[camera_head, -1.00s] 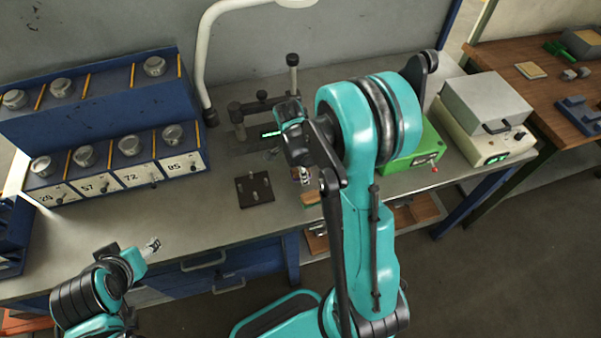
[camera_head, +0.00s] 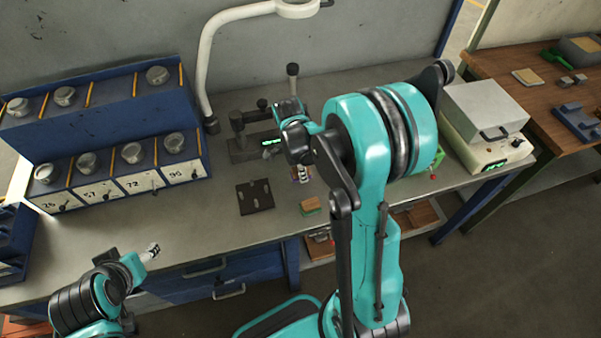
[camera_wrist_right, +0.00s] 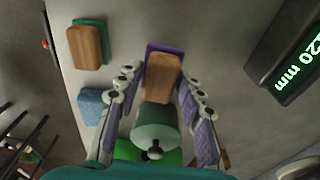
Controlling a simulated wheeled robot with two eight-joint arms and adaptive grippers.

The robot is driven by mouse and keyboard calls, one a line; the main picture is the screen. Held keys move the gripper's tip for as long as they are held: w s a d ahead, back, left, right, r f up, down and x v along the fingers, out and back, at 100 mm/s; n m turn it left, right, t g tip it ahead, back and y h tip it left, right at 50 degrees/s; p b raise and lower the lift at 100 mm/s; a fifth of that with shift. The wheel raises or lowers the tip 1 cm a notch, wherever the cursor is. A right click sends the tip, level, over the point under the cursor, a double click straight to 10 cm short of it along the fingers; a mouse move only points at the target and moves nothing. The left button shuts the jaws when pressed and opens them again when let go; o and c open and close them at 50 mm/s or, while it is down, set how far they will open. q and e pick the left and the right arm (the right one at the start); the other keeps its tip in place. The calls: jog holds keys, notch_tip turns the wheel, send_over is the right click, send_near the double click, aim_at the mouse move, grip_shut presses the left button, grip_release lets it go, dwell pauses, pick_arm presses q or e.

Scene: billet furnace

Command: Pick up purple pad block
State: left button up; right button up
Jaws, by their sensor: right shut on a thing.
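The purple pad block, a wooden block (camera_wrist_right: 163,73) on a purple pad (camera_wrist_right: 151,47), sits between the fingers of my right gripper (camera_wrist_right: 162,92) in the right wrist view. The gripper is shut on it. In the head view my right gripper (camera_head: 302,173) is low over the workbench (camera_head: 220,240); the held block is mostly hidden by the fingers and arm, and I cannot tell whether it touches the bench. My left gripper (camera_head: 153,250) hangs near the front left bench edge, apart from the blocks; its fingers are too small to read.
A green-padded wooden block (camera_wrist_right: 89,43) and a blue block (camera_wrist_right: 91,106) lie beside the held one. A black slotted plate (camera_head: 255,196) is left of it. A dark stand (camera_head: 240,150) with a lit display is behind. The blue rack (camera_head: 130,183) stands at left.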

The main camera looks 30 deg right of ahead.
jog(key=s+d+r+p, duration=0.2)
jog(key=s+d+r, duration=0.3)
jog(key=d, duration=0.5)
notch_tip(320, 180, up, 2)
jog(key=shift+d+r, duration=0.1)
jog(key=shift+d, duration=0.15)
jog(key=shift+s, duration=0.1)
